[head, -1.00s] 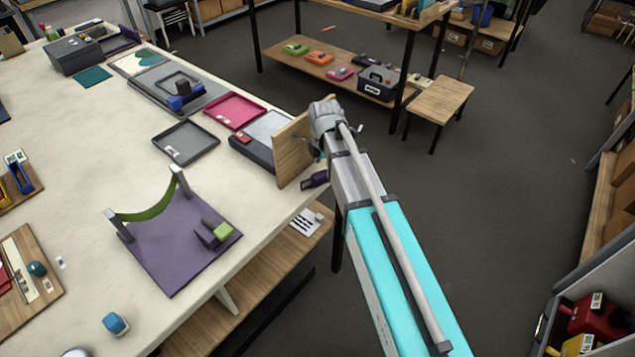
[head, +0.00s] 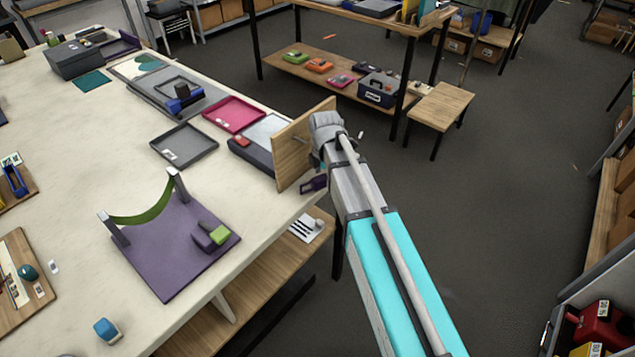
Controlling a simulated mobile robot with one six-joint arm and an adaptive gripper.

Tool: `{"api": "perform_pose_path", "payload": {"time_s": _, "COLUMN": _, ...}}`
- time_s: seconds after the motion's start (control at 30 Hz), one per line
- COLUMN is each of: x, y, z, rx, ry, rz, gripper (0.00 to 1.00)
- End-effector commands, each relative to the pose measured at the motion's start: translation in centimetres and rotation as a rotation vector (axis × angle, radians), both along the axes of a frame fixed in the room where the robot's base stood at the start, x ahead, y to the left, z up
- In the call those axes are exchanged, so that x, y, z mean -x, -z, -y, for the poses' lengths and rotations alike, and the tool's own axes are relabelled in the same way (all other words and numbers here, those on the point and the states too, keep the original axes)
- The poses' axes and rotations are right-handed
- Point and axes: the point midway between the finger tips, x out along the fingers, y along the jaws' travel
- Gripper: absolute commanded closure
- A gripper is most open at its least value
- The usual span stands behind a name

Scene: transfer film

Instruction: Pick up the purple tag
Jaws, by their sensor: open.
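A small dark purple piece, which looks like the purple tag (head: 314,184), shows at the lower right of an upright wooden board (head: 291,158) at the table's right edge. I cannot tell whether it hangs from the board or what bears it. My gripper (head: 317,160) is at the end of my arm, just above the purple piece and in front of the board. It is open. My wrist hides most of its fingers, and I cannot tell whether they touch the purple piece.
The pale table (head: 85,150) holds a purple mat (head: 160,262) with a green band on posts, a grey tray (head: 197,152) and a pink tray (head: 246,118). A dark box (head: 245,150) lies left of the board. A wooden stool (head: 440,105) stands behind on open floor.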

Motion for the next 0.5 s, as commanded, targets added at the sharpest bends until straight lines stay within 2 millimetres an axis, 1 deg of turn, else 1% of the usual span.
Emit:
{"api": "perform_pose_path", "payload": {"time_s": 0.07, "x": -0.01, "y": 0.0, "z": 0.01, "rx": 0.0, "ry": 0.0, "rz": 0.0, "gripper": 0.17}}
{"api": "perform_pose_path", "payload": {"time_s": 0.1, "x": 0.0, "y": 0.0, "z": 0.01, "rx": 0.0, "ry": 0.0, "rz": 0.0, "gripper": 0.21}}
{"api": "perform_pose_path", "payload": {"time_s": 0.27, "x": 0.0, "y": 0.0, "z": 0.02, "rx": 0.0, "ry": 0.0, "rz": 0.0, "gripper": 0.51}}
{"api": "perform_pose_path", "payload": {"time_s": 0.3, "x": 0.0, "y": 0.0, "z": 0.02, "rx": 0.0, "ry": 0.0, "rz": 0.0, "gripper": 0.58}}
{"api": "perform_pose_path", "payload": {"time_s": 0.47, "x": 0.0, "y": 0.0, "z": 0.02, "rx": 0.0, "ry": 0.0, "rz": 0.0, "gripper": 0.88}}
{"api": "perform_pose_path", "payload": {"time_s": 0.5, "x": 0.0, "y": 0.0, "z": 0.02, "rx": 0.0, "ry": 0.0, "rz": 0.0, "gripper": 0.95}}
